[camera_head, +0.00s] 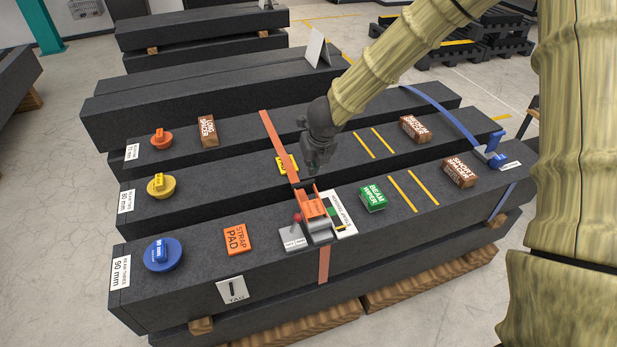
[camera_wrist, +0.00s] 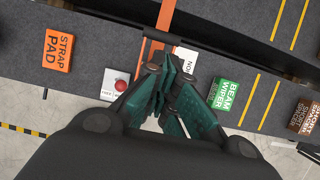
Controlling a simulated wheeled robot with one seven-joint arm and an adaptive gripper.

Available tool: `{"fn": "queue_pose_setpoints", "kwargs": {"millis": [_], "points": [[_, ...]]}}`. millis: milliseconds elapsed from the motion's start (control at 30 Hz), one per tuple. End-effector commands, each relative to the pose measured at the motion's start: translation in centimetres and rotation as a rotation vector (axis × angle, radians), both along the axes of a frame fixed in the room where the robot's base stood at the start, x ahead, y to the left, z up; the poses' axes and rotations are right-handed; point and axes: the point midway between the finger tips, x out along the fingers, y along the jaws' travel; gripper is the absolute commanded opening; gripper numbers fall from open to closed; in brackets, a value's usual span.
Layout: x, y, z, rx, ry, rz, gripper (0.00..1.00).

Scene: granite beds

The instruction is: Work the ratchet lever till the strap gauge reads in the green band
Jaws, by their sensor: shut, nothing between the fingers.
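The orange strap (camera_head: 270,135) runs across the dark granite beams and down the front of the nearest one (camera_head: 324,265). The ratchet (camera_head: 314,204), with an orange upper part and grey body, sits on the near beam in line with the strap. A white gauge card (camera_head: 342,222) with a green patch is beside it; its reading is too small to tell. A red knob (camera_head: 297,218) stands on a grey base at its left, also in the wrist view (camera_wrist: 120,85). My gripper (camera_head: 315,168) is shut and empty, just above and behind the ratchet. Its teal fingers (camera_wrist: 166,80) hide much of the ratchet in the wrist view.
An orange strap pad (camera_head: 237,240) lies left of the ratchet, a green beam wiper (camera_head: 372,198) right of it. Brown spacers (camera_head: 460,172), coloured round pieces (camera_head: 162,253) and a blue strap with a blue ratchet (camera_head: 490,152) are on the beams. A tag card (camera_head: 232,290) hangs in front.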

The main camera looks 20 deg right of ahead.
Motion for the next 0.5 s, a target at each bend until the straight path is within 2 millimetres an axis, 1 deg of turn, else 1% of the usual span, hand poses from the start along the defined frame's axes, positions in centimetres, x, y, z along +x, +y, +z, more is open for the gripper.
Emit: {"fn": "queue_pose_setpoints", "kwargs": {"millis": [167, 500], "points": [[0.6, 0.0, -1.7, -0.003, 0.002, 0.001, 0.00], [2.2, 0.1, -5.6, -0.004, 0.003, 0.004, 0.00]]}}
